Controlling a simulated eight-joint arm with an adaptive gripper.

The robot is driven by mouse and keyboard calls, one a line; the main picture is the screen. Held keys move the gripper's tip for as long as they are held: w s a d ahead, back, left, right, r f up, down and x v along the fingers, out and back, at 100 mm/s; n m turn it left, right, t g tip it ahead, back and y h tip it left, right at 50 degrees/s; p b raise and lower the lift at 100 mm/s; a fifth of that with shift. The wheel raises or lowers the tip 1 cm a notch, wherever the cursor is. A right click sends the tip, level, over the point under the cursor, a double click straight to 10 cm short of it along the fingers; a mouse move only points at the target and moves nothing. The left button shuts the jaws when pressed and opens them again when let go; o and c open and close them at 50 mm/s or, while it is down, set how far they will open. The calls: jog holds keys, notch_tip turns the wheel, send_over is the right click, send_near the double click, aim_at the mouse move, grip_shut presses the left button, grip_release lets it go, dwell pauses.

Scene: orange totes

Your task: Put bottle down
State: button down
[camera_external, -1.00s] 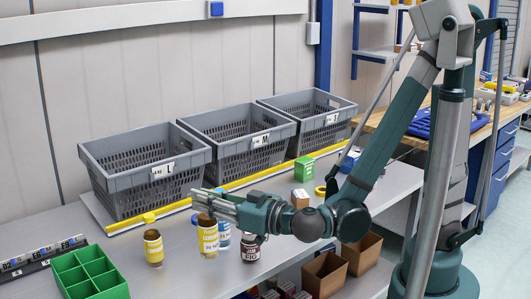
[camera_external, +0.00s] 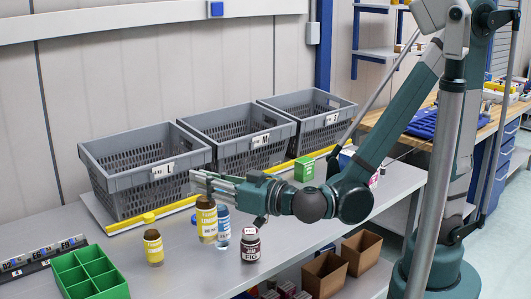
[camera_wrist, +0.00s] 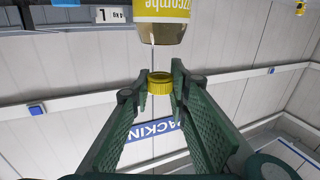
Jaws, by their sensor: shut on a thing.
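A brown bottle with a yellow label (camera_external: 206,223) hangs upright below my gripper (camera_external: 197,183), its base apparently a little above the grey table. My gripper lies nearly level and is shut at the bottle's top. In the wrist view the fingertips (camera_wrist: 155,84) stand either side of a yellow cap (camera_wrist: 160,83). A yellow-labelled bottle body (camera_wrist: 160,12) shows at the top edge of that view, cut off by the frame. The fingers partly hide the bottle's top in the external view.
A green divided tray (camera_external: 90,273) is front left. Grey totes (camera_external: 145,190) line the back.

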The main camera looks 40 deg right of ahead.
dwell(0.3)
jog(key=shift+w+a+r, duration=0.25)
jog(key=shift+w, duration=0.25)
jog(key=shift+w+a+r+n+y+p, duration=0.3)
jog(key=shift+w+a+r+p, duration=1.6)
jog(key=shift+w, duration=2.75)
jog(key=shift+w+a+r+n+y+p, duration=0.3)
jog(key=shift+w+a+r+p, duration=0.7)
jog(key=shift+w+a+p, duration=2.65)
jog(key=s+a+r+n+g+y, duration=0.1)
jog(key=s+a, duration=0.3)
jog(key=a, duration=0.7)
jog(key=s+a+r+n+g+y, duration=0.1)
jog(key=s+a+n+g+y, duration=0.1)
jog(key=a, duration=0.9)
jog(key=shift+s+a+g+y, duration=0.25)
jog(key=shift+s+g+y, duration=0.15)
jog(key=shift+s+y, duration=0.5)
notch_tip(320, 180, down, 6)
jog(key=shift+b, duration=0.3)
jog(key=shift+w+f, duration=0.1)
